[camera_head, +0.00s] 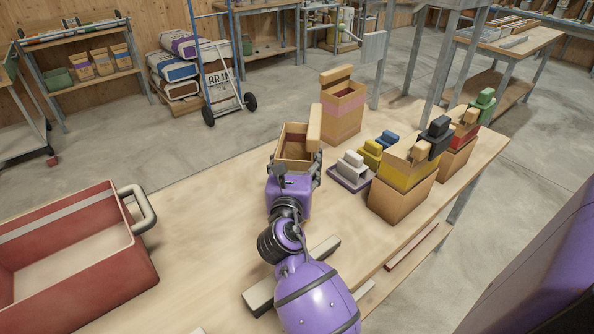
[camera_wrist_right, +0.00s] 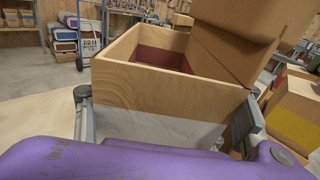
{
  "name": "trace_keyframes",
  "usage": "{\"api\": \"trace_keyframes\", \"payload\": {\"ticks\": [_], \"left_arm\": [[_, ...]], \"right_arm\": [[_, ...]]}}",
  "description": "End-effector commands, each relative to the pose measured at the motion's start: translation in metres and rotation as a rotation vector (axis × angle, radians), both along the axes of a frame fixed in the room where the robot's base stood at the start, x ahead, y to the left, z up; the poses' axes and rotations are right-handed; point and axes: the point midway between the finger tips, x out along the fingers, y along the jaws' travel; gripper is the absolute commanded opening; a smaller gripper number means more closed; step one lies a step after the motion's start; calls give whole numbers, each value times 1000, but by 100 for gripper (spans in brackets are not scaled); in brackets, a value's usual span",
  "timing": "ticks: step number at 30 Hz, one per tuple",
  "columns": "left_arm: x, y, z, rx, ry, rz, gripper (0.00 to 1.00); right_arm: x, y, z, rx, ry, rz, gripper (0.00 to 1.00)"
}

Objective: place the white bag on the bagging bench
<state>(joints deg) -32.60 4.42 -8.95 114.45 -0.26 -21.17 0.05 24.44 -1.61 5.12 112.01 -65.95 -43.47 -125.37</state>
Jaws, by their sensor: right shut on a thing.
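The white bag (camera_head: 293,150) is an open, box-like tan bag with a folded flap on its right side. In the right wrist view its white-grey band (camera_wrist_right: 160,129) shows low on the near wall, between my fingers. My right gripper (camera_head: 296,166) is shut on this bag, one finger at each side; it also shows in the wrist view (camera_wrist_right: 165,118). The bag is upright over the wooden bench (camera_head: 205,210); I cannot tell whether its base touches the top. My left gripper is not in view.
A yellow-banded bag (camera_head: 400,195) and another red-banded one (camera_head: 455,158) stand right. A purple tray (camera_head: 347,179) with coloured blocks lies between. A red bin (camera_head: 130,262) is at left; the bench between is clear.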

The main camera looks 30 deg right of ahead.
Motion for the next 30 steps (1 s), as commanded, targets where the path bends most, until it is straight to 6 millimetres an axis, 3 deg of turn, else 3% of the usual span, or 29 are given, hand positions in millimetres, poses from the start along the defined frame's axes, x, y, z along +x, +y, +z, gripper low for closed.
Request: {"api": "trace_keyframes", "payload": {"ticks": [9,20,21,25,30], "left_arm": [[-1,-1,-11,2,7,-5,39],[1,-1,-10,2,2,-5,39],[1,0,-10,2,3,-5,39],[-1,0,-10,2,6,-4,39],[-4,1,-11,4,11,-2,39]], "right_arm": [[2,-6,-40,0,4,0,3],[2,-6,-41,-1,1,0,3],[2,-6,-42,-2,1,0,67],[2,-6,-42,-1,1,0,84],[2,-6,-41,-1,1,0,84]]}}
